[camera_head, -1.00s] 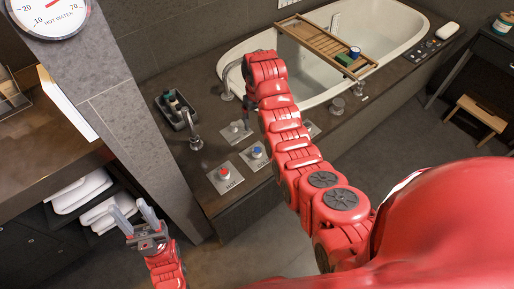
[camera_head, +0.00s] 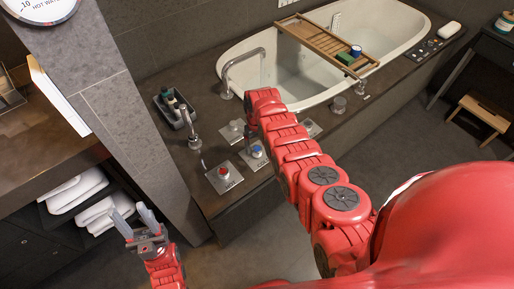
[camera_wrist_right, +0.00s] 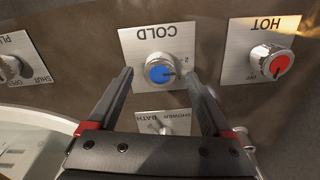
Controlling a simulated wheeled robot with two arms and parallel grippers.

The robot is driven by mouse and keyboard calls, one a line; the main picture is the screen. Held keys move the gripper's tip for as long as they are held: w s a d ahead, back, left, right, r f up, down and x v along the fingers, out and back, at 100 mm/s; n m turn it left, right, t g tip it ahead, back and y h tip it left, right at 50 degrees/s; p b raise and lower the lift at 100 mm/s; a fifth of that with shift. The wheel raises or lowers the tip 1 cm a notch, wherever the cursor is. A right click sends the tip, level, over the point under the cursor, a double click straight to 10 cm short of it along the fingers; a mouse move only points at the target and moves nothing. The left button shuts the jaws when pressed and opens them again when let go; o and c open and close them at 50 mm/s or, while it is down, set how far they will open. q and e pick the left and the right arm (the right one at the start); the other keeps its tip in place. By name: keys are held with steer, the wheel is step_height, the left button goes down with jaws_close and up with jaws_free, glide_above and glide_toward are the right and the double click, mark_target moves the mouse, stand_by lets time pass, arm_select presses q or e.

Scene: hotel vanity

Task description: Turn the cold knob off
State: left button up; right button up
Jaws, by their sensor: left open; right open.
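The cold knob (camera_head: 256,151) is a metal knob with a blue cap on a square steel plate on the tub deck. In the right wrist view the cold knob (camera_wrist_right: 160,72) appears between my right gripper's fingertips (camera_wrist_right: 161,74), its plate lettered COLD upside down and its dark pointer towards the right. The fingers are open, one on each side in the picture; no contact is visible and the depth gap is unclear. In the head view my right arm hides that gripper. My left gripper (camera_head: 133,215) is open and empty, away at the lower left.
The red-capped hot knob (camera_head: 223,172) sits close beside the cold one, and also shows in the wrist view (camera_wrist_right: 275,64). A shower/bath selector plate (camera_wrist_right: 165,121) is nearby. A spout (camera_head: 228,72), bottle tray (camera_head: 174,112) and bathtub (camera_head: 405,50) border the deck.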

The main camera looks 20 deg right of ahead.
steer(key=shift+f, duration=0.75)
jaws_close()
